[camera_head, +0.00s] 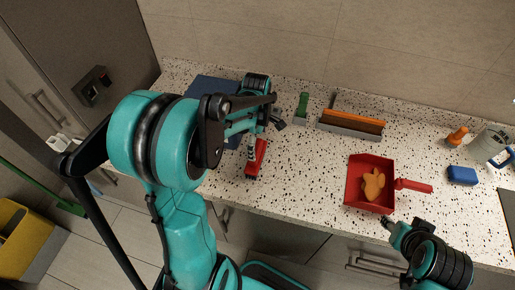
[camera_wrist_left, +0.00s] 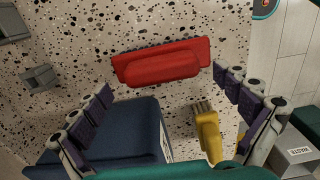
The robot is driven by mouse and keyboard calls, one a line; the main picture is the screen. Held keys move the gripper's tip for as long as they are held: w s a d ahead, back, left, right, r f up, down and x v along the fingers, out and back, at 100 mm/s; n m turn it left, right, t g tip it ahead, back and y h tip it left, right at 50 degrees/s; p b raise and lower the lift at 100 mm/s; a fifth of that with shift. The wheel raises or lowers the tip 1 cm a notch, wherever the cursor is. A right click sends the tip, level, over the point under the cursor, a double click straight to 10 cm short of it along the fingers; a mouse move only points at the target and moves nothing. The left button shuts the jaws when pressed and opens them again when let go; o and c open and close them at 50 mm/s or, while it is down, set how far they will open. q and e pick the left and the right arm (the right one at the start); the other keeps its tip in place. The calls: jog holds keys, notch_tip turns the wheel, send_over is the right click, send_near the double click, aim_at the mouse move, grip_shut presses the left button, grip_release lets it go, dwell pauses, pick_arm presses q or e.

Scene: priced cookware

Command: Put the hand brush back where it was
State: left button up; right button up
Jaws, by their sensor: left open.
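A red oblong block with a rounded raised part (camera_wrist_left: 162,62), seemingly the hand brush, lies on the speckled counter. A yellow tool with a bristly or pronged end (camera_wrist_left: 208,132) lies near the counter's front edge. My right gripper (camera_head: 390,225) is by the front edge; its jaw opening is unclear.
A red dustpan (camera_head: 353,190) holds an orange piece. A grey tray with an orange-brown strip (camera_head: 350,133) and a small green item (camera_head: 302,104) stand behind. A blue box (camera_wrist_left: 120,130) is beside my left gripper. A blue sponge (camera_head: 462,175) lies right. Bare counter separates block and dustpan.

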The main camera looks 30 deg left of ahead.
pick_arm(q)
notch_tip(320, 180, up, 6)
jog(key=shift+p, duration=0.55)
jog(key=shift+r, duration=0.25)
jog(key=s+d+r+m+t, duration=0.2)
jog(key=s+d+m, duration=0.3)
jog(key=m, duration=0.5)
jog(key=s+d+r+m+t, duration=0.2)
jog(key=s+d+m+t, duration=0.3)
jog(key=m, duration=0.5)
jog(key=shift+s+r+m, duration=0.25)
jog(key=shift+s+m, duration=0.15)
jog(key=shift+s, duration=0.15)
jog(key=shift+d+f, duration=0.1)
notch_tip(320, 180, down, 10)
jog(key=b, duration=1)
